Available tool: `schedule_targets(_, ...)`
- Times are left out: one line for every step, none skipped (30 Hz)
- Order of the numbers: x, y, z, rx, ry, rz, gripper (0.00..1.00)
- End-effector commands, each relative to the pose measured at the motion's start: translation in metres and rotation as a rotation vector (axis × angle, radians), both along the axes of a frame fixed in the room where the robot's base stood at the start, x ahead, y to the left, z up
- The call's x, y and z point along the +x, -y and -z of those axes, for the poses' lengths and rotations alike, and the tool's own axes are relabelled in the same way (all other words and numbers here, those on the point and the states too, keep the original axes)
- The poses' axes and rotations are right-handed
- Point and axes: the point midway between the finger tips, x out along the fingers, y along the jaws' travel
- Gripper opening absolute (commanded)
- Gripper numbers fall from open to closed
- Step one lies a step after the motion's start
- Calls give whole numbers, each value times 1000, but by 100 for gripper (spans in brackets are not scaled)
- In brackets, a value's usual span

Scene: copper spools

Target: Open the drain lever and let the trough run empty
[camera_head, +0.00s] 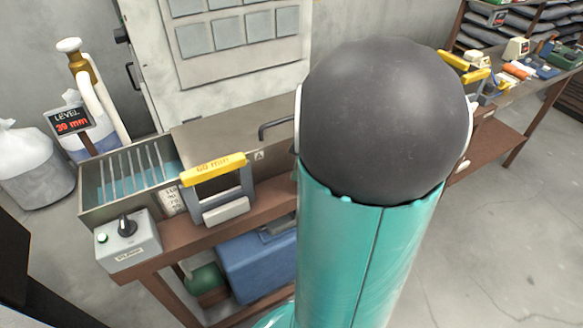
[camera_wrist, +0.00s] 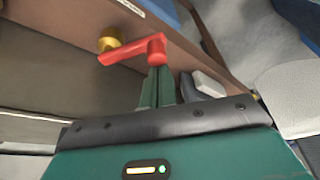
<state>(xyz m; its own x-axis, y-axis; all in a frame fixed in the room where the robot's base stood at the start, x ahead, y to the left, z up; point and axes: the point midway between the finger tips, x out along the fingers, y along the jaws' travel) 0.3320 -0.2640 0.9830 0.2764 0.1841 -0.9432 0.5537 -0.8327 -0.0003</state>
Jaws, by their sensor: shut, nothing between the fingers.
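The steel trough (camera_head: 98,213) is at the left of the head view, with blue liquid (camera_head: 122,187) visible behind its slats. A dark level display (camera_head: 70,121) behind it shows a red reading that looks like 39 mm. In the wrist view the red drain lever (camera_wrist: 128,53) sits on a brass valve (camera_wrist: 109,39) at the wooden bench edge. My gripper (camera_wrist: 157,76) is shut and empty, its green fingertips right at the lever's knobbed end. I cannot tell whether they touch it. My arm hides the lever and gripper in the head view.
A grey box with a black knob (camera_head: 127,225) stands at the trough's near left corner. A yellow-handled frame marked 60 mm (camera_head: 213,168) stands in front of the trough. A blue bin (camera_head: 262,268) is under the bench.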

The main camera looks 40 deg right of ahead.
Motion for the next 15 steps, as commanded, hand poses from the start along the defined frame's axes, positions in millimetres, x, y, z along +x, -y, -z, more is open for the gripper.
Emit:
schedule_targets(-3,2,1,1,-2,-43,0)
schedule_targets(-5,3,1,0,-1,-72,0)
schedule_targets(-7,5,1,2,-2,-110,0)
schedule_targets(-8,6,1,0,-1,-138,0)
schedule_targets(-10,7,0,0,-1,-167,0)
schedule_targets(-12,9,0,1,-2,-203,0)
schedule_targets(-13,10,1,0,-1,-229,0)
schedule_targets(-15,11,1,1,-2,-257,0)
schedule_targets(-16,13,1,1,-2,-291,0)
schedule_targets(-17,14,0,-1,-1,-317,0)
schedule_targets(-19,15,0,0,-1,-341,0)
schedule_targets(-20,16,0,0,-2,-371,0)
schedule_targets(-21,18,0,0,-2,-393,0)
schedule_targets(-22,19,0,0,-1,-414,0)
schedule_targets(-23,20,0,0,-1,-439,0)
